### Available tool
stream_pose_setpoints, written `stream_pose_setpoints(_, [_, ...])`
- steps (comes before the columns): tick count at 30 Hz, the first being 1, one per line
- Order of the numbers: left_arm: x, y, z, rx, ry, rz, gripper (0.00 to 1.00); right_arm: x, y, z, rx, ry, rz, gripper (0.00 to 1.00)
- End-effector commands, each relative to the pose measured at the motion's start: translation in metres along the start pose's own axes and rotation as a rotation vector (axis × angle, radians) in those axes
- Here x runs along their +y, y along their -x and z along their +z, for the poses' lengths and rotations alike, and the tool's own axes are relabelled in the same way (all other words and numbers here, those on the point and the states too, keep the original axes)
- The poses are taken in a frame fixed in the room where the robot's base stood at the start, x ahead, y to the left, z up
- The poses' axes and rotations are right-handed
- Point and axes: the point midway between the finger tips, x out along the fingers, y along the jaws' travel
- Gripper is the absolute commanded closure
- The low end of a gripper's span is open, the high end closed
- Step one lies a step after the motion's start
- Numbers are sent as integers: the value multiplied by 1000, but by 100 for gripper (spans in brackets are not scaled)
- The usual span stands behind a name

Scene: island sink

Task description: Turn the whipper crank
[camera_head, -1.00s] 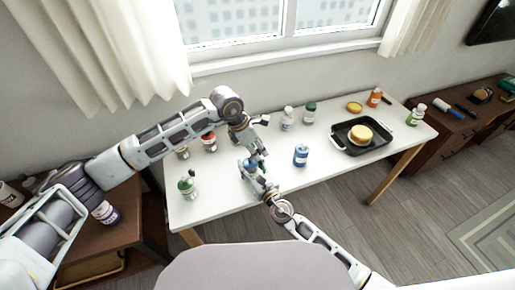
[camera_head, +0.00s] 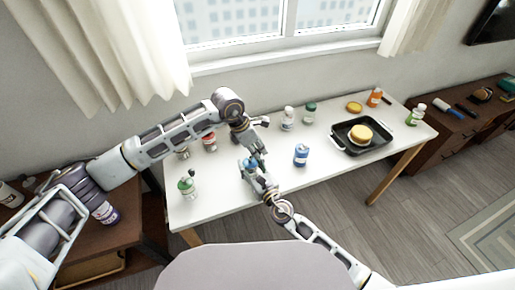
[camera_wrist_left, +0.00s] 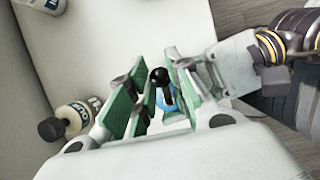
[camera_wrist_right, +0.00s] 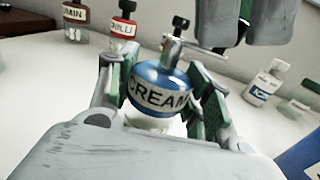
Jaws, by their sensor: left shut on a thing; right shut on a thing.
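The whipper is a blue canister with a CREAM label (camera_wrist_right: 157,88) and a white lower part; a metal crank (camera_wrist_right: 174,48) sits on its top. My right gripper (camera_wrist_right: 160,105) is shut around its body from both sides. In the head view the whipper (camera_head: 249,163) is mostly hidden between the arms above the white table. My left gripper (camera_head: 256,150) comes down from above and is shut on the crank. In the left wrist view the crank's black knob (camera_wrist_left: 160,76) shows between the green finger pads. The exact contact there is hard to see.
On the white table (camera_head: 225,190), a blue jar (camera_head: 301,155) stands right of the grippers and a green-lidded jar (camera_head: 187,187) at left. Spice bottles (camera_head: 209,142) and white and green bottles (camera_head: 287,119) stand behind. A black pan (camera_head: 361,138) is further right.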

Motion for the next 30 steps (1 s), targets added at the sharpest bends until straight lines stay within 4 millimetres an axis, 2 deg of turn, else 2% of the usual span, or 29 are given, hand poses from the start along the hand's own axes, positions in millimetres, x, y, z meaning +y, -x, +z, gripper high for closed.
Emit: stream_pose_setpoints(30, [-11,2,-3,1,-414,-170,100,0,0,-1,1,0,-1,77])
